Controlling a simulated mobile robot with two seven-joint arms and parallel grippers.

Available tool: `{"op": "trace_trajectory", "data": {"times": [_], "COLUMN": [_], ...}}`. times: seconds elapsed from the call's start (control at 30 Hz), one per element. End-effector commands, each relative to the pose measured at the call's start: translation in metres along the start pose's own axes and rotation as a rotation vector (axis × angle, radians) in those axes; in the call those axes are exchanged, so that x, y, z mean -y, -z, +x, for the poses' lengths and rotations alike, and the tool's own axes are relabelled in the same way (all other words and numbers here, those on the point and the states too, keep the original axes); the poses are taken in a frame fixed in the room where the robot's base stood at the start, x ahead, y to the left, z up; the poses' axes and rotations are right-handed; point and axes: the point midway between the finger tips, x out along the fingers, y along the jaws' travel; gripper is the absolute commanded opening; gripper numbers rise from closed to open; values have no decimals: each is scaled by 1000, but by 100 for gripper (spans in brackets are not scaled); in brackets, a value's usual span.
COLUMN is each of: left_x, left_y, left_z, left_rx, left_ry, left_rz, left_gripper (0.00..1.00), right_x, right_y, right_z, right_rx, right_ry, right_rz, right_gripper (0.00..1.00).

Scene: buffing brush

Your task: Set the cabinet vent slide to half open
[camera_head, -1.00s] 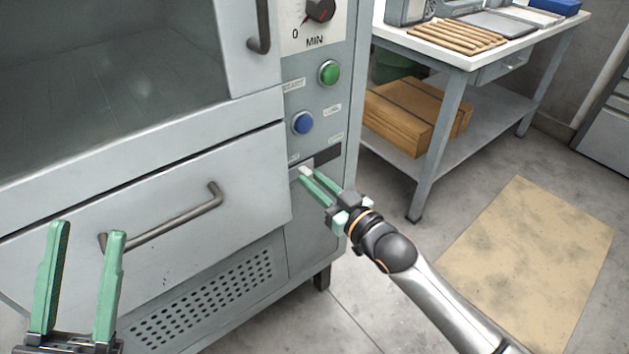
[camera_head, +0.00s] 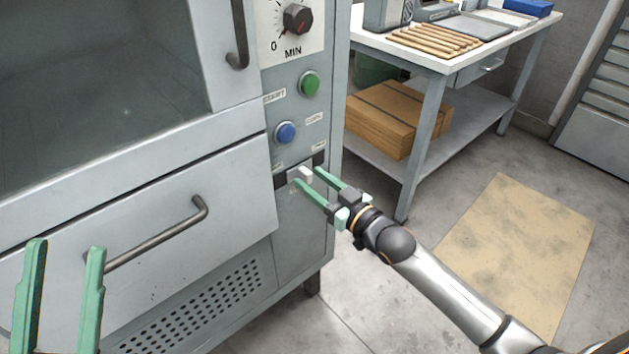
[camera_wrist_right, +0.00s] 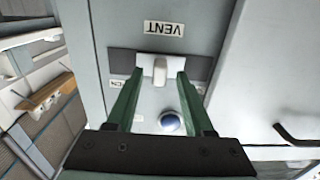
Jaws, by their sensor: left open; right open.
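The vent slide's pale knob (camera_head: 305,174) sits in a dark slot on the cabinet's front panel, below the blue button. In the right wrist view the knob (camera_wrist_right: 160,70) stands near the middle of the slot (camera_wrist_right: 120,63), with dark slot showing on both sides, beside an upside-down VENT label (camera_wrist_right: 164,28). My right gripper (camera_head: 308,177) is open, its fingertips on either side of the knob. The wrist view shows a gap between the knob and each finger of the gripper (camera_wrist_right: 160,76). My left gripper (camera_head: 65,246) is open and empty in front of the drawer.
A blue button (camera_head: 286,132), a green button (camera_head: 309,83) and a timer dial (camera_head: 298,19) are above the slot. A drawer handle (camera_head: 160,238) juts out at left. A workbench (camera_head: 430,55) with a cardboard box (camera_head: 395,118) stands right of the cabinet. Floor is clear between.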

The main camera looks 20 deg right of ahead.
Motion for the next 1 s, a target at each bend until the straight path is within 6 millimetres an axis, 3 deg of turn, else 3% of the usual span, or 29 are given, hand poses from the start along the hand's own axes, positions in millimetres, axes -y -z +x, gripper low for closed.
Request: {"op": "trace_trajectory", "data": {"times": [0.27,0.6,0.7,1.0], "left_x": [1,8,7,2], "left_y": [2,12,-22,-72], "left_z": [3,14,6,-11], "left_rx": [-4,-10,129,341], "left_ry": [0,0,16,29], "left_rz": [3,24,-13,-75], "left_gripper": [46,46,46,46], "right_x": [0,0,0,0], "right_y": [0,1,1,0], "right_z": [-6,-58,-75,-114], "right_rx": [0,4,4,2], "right_ry": [0,1,0,0], "right_rz": [1,1,1,1], "right_gripper": [52,52,52,52]}}
